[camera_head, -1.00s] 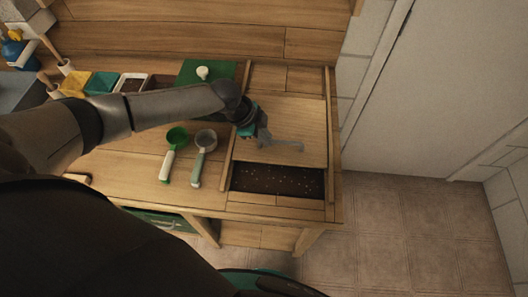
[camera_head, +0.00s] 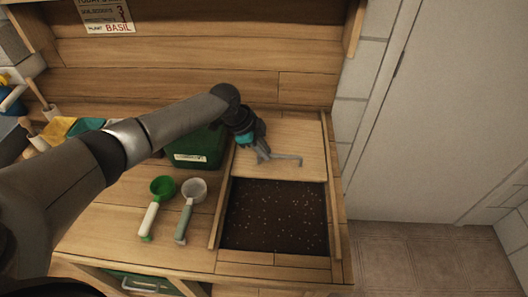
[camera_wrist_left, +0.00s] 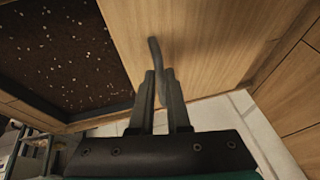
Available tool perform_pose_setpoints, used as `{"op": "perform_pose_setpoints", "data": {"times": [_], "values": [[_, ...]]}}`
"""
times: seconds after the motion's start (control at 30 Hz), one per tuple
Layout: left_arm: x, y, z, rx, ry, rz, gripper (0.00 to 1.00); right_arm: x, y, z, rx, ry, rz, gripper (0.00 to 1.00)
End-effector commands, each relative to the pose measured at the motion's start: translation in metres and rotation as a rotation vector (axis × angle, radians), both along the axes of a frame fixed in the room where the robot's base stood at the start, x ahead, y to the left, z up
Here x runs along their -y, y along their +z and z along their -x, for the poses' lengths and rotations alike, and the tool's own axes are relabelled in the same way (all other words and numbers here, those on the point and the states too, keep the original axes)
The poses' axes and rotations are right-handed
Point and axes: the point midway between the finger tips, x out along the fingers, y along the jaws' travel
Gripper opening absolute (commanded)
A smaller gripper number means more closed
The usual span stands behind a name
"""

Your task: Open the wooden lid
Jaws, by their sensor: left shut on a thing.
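The wooden lid (camera_head: 298,132) lies flat between wooden side rails over the back part of a recessed bin. The front part of the bin is uncovered and shows dark soil (camera_head: 275,215) with pale specks. My left gripper (camera_head: 262,152) is shut on the lid's grey bar handle (camera_head: 287,157), near the lid's front edge. In the left wrist view, the fingers (camera_wrist_left: 160,88) close around the handle (camera_wrist_left: 154,50), with the lid (camera_wrist_left: 225,45) behind and the soil (camera_wrist_left: 55,50) at upper left. My right gripper is not in view.
A green scoop (camera_head: 162,187) and a grey-handled scoop (camera_head: 194,188) lie on the bench left of the bin. A dark green box (camera_head: 198,147) stands behind them, partly below my arm. A wooden back panel (camera_head: 200,55) rises behind the bench. A sign hangs there.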

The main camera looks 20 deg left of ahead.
Motion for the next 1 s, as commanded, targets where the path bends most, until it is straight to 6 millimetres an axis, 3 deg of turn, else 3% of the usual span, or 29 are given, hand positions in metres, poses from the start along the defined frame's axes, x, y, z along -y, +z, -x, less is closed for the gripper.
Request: {"op": "perform_pose_setpoints", "data": {"times": [0.13,0.17,0.4,0.77,1.0], "values": [[-0.001,0.0,0.0,-0.001,0.001,-0.003,0.0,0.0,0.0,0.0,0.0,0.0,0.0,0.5],[-0.001,0.0,0.0,-0.001,0.001,-0.003,0.17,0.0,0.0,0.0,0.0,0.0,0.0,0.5],[-0.001,-0.001,0.0,-0.001,0.0,-0.002,0.44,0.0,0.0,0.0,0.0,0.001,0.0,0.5],[-0.002,0.005,0.002,0.0,-0.001,-0.001,0.45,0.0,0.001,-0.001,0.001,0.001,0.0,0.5],[-0.015,0.04,0.012,0.003,0.0,-0.002,0.45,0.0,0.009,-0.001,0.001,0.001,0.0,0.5]]}}
